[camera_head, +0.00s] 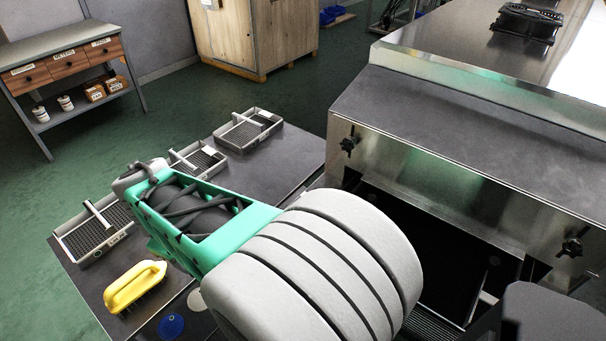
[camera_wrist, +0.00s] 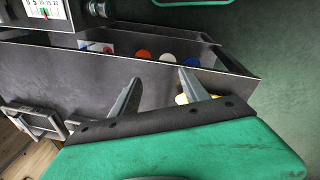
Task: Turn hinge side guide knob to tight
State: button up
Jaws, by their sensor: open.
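Two black star-shaped knobs sit on the steel front of the dryer in the head view: one knob (camera_head: 350,140) at the left end and another knob (camera_head: 573,243) at the right. I cannot tell which is the hinge side guide knob, nor how tight either is. My gripper (camera_wrist: 160,82) shows in the wrist view with its two grey fingers apart and nothing between them. A dark knob-like part (camera_wrist: 98,8) and a scale plate (camera_wrist: 45,10) with red and green marks show at that view's top left, apart from the fingers. In the head view my fingertips are not clearly visible.
A dark table (camera_head: 290,165) beside the dryer carries several mesh trays (camera_head: 95,235), a yellow-handled brush (camera_head: 135,285) and coloured discs (camera_head: 171,325). A dark opening (camera_head: 435,245) lies under the dryer's hood (camera_head: 470,130). A drawer bench (camera_head: 70,75) stands far left.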

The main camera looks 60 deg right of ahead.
jog(key=s+d+r+n+g+h+p, duration=0.1)
jog(key=s+d+r+n+g+p, duration=0.2)
jog(key=d, duration=0.9)
jog(key=s+d+r+p, duration=0.3)
jog(key=d+p, duration=0.2)
jog(key=d, duration=0.7)
jog(key=s+d+n+g+p, duration=0.2)
jog(key=s+d, duration=0.4)
jog(key=x, duration=0.7)
jog(key=shift+w+d+f, duration=0.15)
jog(key=shift+f, duration=0.2)
jog(key=shift+d+f, duration=0.1)
jog(key=shift+f, duration=0.25)
grip_shut()
